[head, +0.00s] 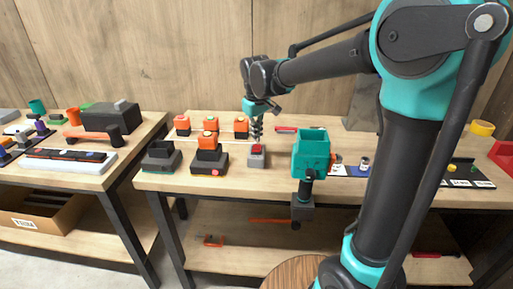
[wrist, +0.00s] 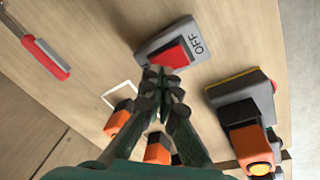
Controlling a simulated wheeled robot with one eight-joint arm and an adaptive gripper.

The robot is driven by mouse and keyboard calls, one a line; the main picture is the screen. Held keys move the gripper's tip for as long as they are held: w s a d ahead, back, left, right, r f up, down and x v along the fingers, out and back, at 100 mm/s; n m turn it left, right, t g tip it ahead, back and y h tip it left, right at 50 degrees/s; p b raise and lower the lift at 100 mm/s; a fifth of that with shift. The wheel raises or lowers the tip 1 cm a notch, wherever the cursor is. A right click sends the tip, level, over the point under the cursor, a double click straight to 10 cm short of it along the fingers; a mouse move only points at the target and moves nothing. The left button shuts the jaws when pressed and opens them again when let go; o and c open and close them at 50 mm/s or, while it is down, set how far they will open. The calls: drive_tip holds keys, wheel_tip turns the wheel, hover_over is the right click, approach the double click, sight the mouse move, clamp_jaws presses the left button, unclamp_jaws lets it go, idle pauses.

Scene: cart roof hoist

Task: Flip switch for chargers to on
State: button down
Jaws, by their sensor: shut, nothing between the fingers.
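The charger switch is a small grey box (head: 257,161) with a red rocker (head: 257,149) on the middle workbench. In the wrist view its red rocker (wrist: 177,52) shows clearly, and the grey housing (wrist: 150,46) bears the word OFF beside it. My gripper (head: 257,138) points down just above and behind the switch in the head view. In the wrist view its fingertips (wrist: 162,76) are shut and empty at the near edge of the rocker. I cannot tell whether they touch it. A black charger (head: 209,168) holding an orange battery (head: 208,141) stands left of the switch.
Another black charger (head: 161,158) stands further left, empty. Several orange-black batteries (head: 182,124) stand behind. A teal open box (head: 311,152) is close on the right of the switch. A red-handled tool (wrist: 47,55) lies behind.

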sight(257, 148)
drive_tip(key=shift+s+r, duration=0.2)
drive_tip(key=shift+r, duration=1)
drive_tip(key=shift+s+r, duration=0.2)
drive_tip(key=shift+r, duration=0.95)
